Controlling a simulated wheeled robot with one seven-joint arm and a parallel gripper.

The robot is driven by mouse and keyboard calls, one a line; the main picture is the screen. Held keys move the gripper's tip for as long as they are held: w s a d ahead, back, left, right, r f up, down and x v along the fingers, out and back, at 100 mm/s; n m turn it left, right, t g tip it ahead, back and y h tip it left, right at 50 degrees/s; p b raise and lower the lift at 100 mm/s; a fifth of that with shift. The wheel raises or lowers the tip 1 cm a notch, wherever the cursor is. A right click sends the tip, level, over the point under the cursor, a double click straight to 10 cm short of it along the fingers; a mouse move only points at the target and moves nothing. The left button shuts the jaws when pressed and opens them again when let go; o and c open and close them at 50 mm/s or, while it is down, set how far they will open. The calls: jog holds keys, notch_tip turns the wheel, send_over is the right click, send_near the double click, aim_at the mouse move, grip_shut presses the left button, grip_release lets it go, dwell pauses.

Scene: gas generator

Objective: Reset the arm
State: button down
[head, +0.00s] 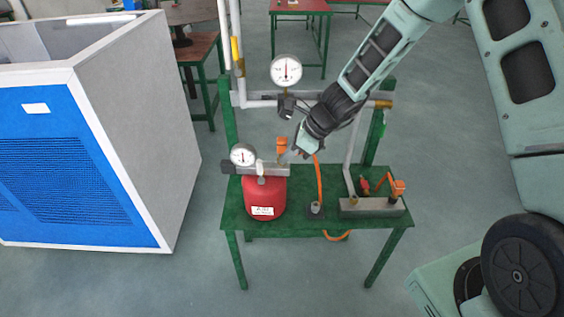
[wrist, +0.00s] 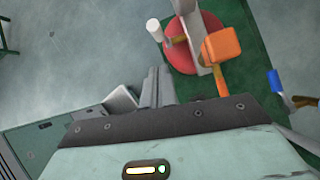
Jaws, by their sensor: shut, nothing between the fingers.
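My gripper (head: 298,152) reaches in from the upper right in the head view, its end above the green table near the red gas cylinder (head: 264,196). In the wrist view its fingers (wrist: 157,86) are together with nothing between them. The cylinder (wrist: 185,50) shows beyond the fingertips there. An orange valve handle (head: 282,143) stands on the metal fitting over the cylinder, just left of my gripper. The handle also shows in the wrist view (wrist: 221,45), right of the fingers. I cannot tell whether my gripper touches it.
Gauges (head: 286,71) and (head: 243,155) sit near the pipes. A large blue and white cabinet (head: 110,130) stands at left. The floor in front is clear.

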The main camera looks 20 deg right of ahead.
notch_tip(320, 180, up, 7)
jog(key=d, duration=0.2)
jog(key=s+a+r+n+g+h, duration=0.1)
jog(key=s+a+r+n+g, duration=0.15)
jog(key=s+a+n, duration=0.45)
jog(key=s+a+r+n+g+h, duration=0.1)
jog(key=s+a+r+n, duration=0.3)
jog(key=s+n, duration=0.6)
jog(key=s+d+r+n+h, duration=0.1)
jog(key=s+n+h, duration=0.1)
jog(key=s+n, duration=0.5)
jog(key=s+d+r+n+h, duration=0.1)
jog(key=s+d+r+n, duration=0.1)
jog(key=s+n, duration=0.5)
jog(key=shift+s+n+t+h, duration=0.3)
jog(key=shift+s+t+h, duration=0.15)
jog(key=shift+s, duration=0.1)
